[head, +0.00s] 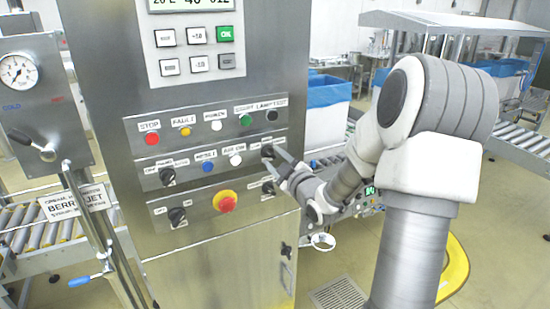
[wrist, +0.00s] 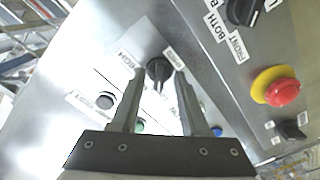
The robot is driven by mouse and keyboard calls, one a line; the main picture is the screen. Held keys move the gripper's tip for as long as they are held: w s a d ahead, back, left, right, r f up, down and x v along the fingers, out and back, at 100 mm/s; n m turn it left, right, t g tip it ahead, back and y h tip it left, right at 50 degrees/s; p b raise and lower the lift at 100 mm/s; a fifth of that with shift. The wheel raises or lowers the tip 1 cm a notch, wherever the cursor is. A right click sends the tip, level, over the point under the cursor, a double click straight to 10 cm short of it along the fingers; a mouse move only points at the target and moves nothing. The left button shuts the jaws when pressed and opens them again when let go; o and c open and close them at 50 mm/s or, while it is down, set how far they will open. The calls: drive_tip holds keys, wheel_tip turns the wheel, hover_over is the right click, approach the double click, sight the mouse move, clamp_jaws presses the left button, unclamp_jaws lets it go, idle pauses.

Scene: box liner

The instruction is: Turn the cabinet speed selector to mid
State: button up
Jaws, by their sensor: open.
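The speed selector is a black rotary knob (wrist: 158,68) on the grey cabinet panel. In the wrist view it sits between the tips of my two fingers, with small white labels around it; the one on the left seems to read HIGH. Its grip bar points down toward my palm in that view. My gripper (wrist: 159,82) is open, with one finger on each side of the knob and a visible gap to both. In the head view my gripper (head: 275,159) is at the right end of the middle control row, partly covering the knob (head: 267,150). Contact cannot be told.
A red emergency stop (head: 226,203) on a yellow collar sits below left of my gripper. Other black selectors (head: 167,176) and (head: 268,188) and several coloured buttons are close by. A keypad (head: 195,50) is above. A blue-lined bin (head: 325,110) stands behind the cabinet.

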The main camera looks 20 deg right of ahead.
clamp_jaws()
drive_tip(key=shift+m, duration=0.3)
idle(0.3)
drive_tip(key=m+b, duration=0.2)
drive_tip(key=m, duration=0.1)
drive_tip(key=shift+f, duration=0.1)
drive_tip(key=m, duration=0.5)
idle(0.5)
unclamp_jaws()
